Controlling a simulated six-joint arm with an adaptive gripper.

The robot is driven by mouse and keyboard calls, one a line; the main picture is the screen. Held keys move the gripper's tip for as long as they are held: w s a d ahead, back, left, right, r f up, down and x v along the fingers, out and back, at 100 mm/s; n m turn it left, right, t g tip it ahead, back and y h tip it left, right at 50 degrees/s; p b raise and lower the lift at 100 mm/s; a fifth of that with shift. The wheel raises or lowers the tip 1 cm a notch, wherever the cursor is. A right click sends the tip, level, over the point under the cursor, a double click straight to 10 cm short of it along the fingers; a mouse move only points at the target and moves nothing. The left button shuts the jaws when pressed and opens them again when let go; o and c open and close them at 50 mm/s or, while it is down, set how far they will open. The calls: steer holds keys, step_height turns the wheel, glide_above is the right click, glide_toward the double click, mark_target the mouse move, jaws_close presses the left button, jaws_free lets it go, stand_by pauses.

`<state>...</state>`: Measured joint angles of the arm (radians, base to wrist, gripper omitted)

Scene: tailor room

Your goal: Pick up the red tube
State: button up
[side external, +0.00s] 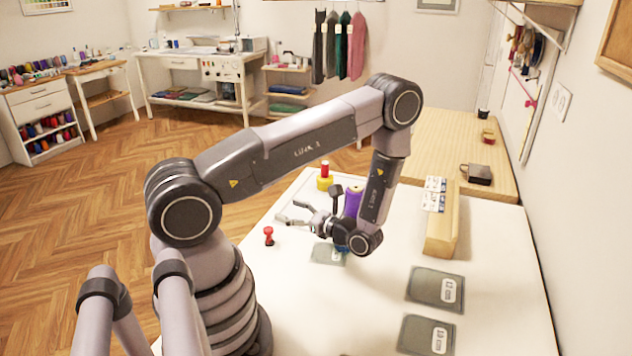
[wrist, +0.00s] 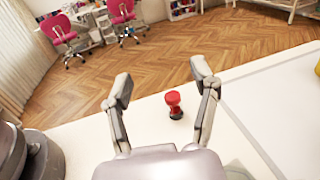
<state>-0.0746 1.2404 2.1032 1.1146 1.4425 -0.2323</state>
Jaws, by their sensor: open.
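A small red tube-like piece (side external: 268,236) with a dark base stands upright on the white table (side external: 300,285), near its left edge. In the wrist view the red piece (wrist: 173,100) shows beyond my palm, between the lines of my two fingers and nearer the right one. My gripper (side external: 288,212) is open and empty, to the right of the red piece and apart from it in the side view; its spread fingers also show in the wrist view (wrist: 162,82). Another red piece (side external: 325,168) sits on top of a yellow spool (side external: 325,184) behind my gripper.
A purple spool (side external: 353,201) stands right beside my wrist. A wooden block (side external: 441,232) with white cards (side external: 434,194) is to the right. Grey marked pads (side external: 435,288) lie at the front right. The table around the nearer red piece looks clear.

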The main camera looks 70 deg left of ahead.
steer(key=m, duration=0.1)
glide_toward(272, 232)
steer(key=shift+y, duration=0.4)
steer(key=x, duration=0.4)
steer(key=shift+s, duration=0.15)
steer(key=shift+s+a+f, duration=0.35)
steer(key=shift+a, duration=0.3)
steer(key=shift+x, duration=2.95)
steer(key=shift+w, duration=0.1)
jaws_close()
